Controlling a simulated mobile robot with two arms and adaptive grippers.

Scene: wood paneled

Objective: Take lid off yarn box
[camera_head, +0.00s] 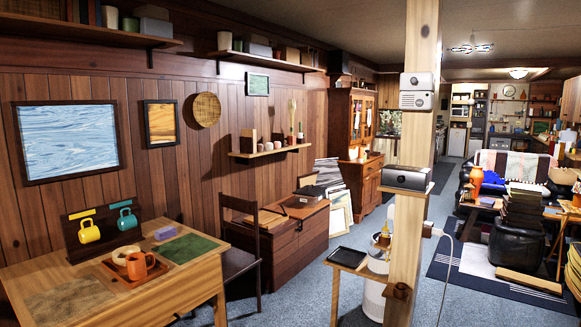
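No box that I can tell for sure as the yarn box shows in the head view. A dark wooden chest (295,245) stands against the paneled wall at the middle, with a few flat items on its top; I cannot tell whether it holds yarn. No yarn is clearly visible. Neither of my grippers is in view.
A wooden table (165,300) at the near left bears a mug rack (103,228), an orange mug (140,265) on a tray and a green mat (187,248). A chair (240,262) stands beside it. A wooden post (412,140) rises right of centre. Blue carpet (290,290) lies open between.

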